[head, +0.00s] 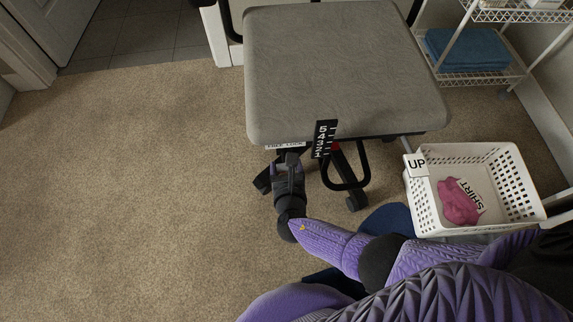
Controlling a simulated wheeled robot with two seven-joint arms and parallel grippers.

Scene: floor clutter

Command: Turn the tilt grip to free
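A chair with a grey seat (345,70) stands in the middle. A white label reading FREE LOCK (285,145) sits under its front edge, left of a black number scale (325,139). My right gripper (289,164), on the purple arm from the lower right, points up to just below the label. A grey part, likely the tilt grip (291,157), shows between its fingertips. The fingers look apart, but I cannot tell whether they press on it. The grip's turned position is hidden. My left gripper is not in view.
A black loop handle (347,180) hangs under the seat. A wire shelf (497,78) holds blue towels (465,50). The carpet at left is clear.

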